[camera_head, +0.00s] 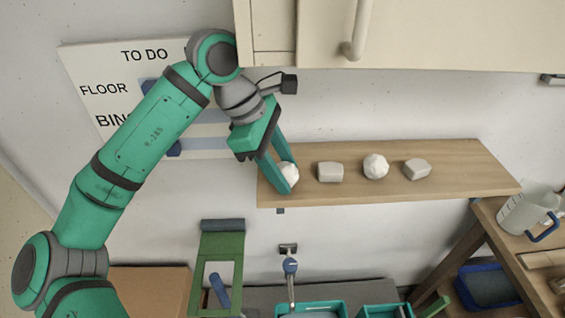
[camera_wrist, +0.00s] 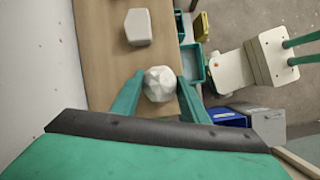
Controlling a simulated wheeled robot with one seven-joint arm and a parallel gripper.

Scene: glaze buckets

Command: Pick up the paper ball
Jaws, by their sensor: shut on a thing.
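My gripper (camera_head: 285,180) is at the left end of the wooden shelf (camera_head: 450,160). It is shut on a white faceted paper ball (camera_head: 289,172). In the wrist view the paper ball (camera_wrist: 159,83) sits between the two green fingers (camera_wrist: 158,92). One finger covers part of the ball in the head view. I cannot tell whether the ball touches the shelf or is just above it. A second white faceted ball (camera_head: 376,166) rests on the shelf further right.
Pale blocks stand on either side of the second ball, a left one (camera_head: 330,172) and a right one (camera_head: 417,169). A cupboard (camera_head: 420,35) overhangs the shelf. The wall is close behind.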

